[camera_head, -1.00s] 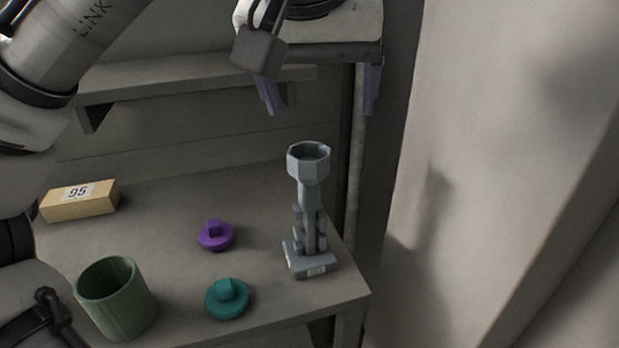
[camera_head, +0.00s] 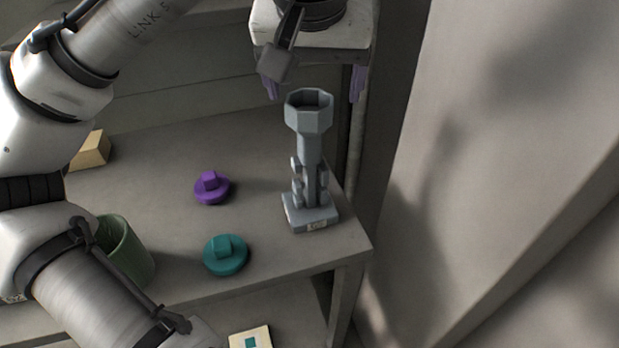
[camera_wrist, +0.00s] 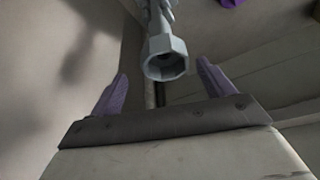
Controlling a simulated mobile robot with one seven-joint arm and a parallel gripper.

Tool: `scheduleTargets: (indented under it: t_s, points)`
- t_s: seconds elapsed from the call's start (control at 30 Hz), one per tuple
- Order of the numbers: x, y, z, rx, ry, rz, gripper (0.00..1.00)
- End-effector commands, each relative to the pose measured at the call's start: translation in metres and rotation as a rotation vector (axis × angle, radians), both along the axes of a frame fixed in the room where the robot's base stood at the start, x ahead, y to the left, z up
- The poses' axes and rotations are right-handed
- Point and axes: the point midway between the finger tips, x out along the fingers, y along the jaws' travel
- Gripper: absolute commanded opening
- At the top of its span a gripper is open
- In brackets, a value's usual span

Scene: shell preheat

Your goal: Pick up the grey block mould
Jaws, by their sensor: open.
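The grey block mould (camera_head: 310,165) stands upright near the right front corner of the table, with a wide eight-sided cup on top of a stem and a square labelled base. Its open cup also shows in the wrist view (camera_wrist: 165,58). My gripper (camera_head: 314,88) has two purple fingers and is open and empty. In the head view it hangs behind and above the mould's cup. In the wrist view its fingertips (camera_wrist: 160,76) are spread wide to either side of the cup, with nothing between them touching.
A purple knobbed disc (camera_head: 211,188) and a teal knobbed disc (camera_head: 226,256) lie left of the mould. A green cup (camera_head: 125,252) and a tan block (camera_head: 91,150) are farther left, partly hidden by my arm. A pale wall (camera_head: 480,150) stands close on the right.

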Motion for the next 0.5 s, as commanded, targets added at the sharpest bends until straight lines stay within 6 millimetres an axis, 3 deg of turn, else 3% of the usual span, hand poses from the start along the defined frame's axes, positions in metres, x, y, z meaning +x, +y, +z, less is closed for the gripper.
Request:
scheduleTargets:
  t_s: [0.3, 0.5]
  points:
    - [0.019, 0.005, -0.038, 0.001, 0.001, 0.0, 0.81]
    - [0.021, 0.005, -0.043, 0.0, 0.0, 0.0, 0.81]
